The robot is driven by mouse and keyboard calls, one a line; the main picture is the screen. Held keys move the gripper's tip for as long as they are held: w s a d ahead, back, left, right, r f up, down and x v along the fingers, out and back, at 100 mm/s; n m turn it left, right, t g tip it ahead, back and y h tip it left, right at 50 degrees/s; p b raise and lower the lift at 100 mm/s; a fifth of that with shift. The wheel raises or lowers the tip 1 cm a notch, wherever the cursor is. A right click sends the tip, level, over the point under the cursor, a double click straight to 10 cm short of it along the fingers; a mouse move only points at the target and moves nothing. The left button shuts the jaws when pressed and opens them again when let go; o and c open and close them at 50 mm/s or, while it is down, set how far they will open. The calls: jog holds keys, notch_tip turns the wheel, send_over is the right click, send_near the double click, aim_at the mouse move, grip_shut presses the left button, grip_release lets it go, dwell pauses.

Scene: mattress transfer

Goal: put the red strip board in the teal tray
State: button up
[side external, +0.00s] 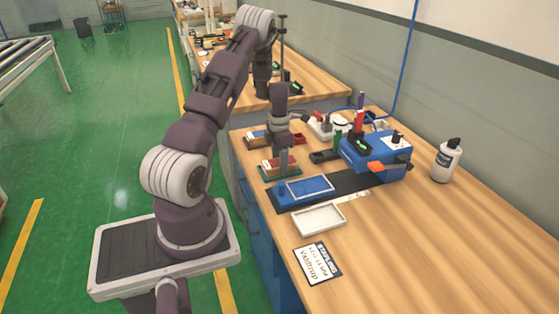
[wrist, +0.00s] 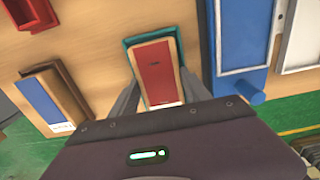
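The red strip board (wrist: 154,72) has a red top with a wooden border. In the wrist view it lies over the teal tray (wrist: 127,43), whose rim shows along its far and left sides. In the side view the board (side external: 279,161) sits at the teal tray (side external: 267,177), under my gripper (side external: 281,152). In the wrist view the fingers of my gripper (wrist: 160,84) stand on either side of the board, very close to its edges. I cannot tell whether they press on it.
A blue strip board (wrist: 42,97) lies to the left in the wrist view, with a red tray (wrist: 42,24) beyond. A blue fixture (wrist: 240,50) and white tray (side external: 318,220) are nearby. A blue machine (side external: 370,152) and bottle (side external: 447,162) stand right. The right front of the table is clear.

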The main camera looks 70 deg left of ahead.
jog(key=o, duration=0.4)
jog(key=shift+c, duration=0.2)
notch_tip(320, 180, up, 12)
jog(key=w+d+r+m+t, duration=0.2)
jog(key=w+d+r+m, duration=0.1)
jog(key=d+r+m, duration=0.85)
jog(key=s+d+r+m+t, duration=0.1)
jog(key=s+d+r+m, duration=0.2)
jog(key=d+m, duration=0.3)
jog(key=s+d+r+m+t, duration=0.1)
jog(key=s+d+r+m, duration=0.25)
jog(key=d, duration=0.55)
jog(key=s+d+r+m, duration=0.2)
jog(key=s+d+m, duration=0.2)
jog(key=d+m, duration=0.25)
jog(key=s+d+m+t, duration=0.1)
jog(key=s+d+m, duration=0.3)
jog(key=s+m, duration=0.3)
jog(key=shift+s+f+m+t, duration=0.25)
jog(key=shift+f+m, duration=0.2)
jog(key=shift+m, duration=0.3)
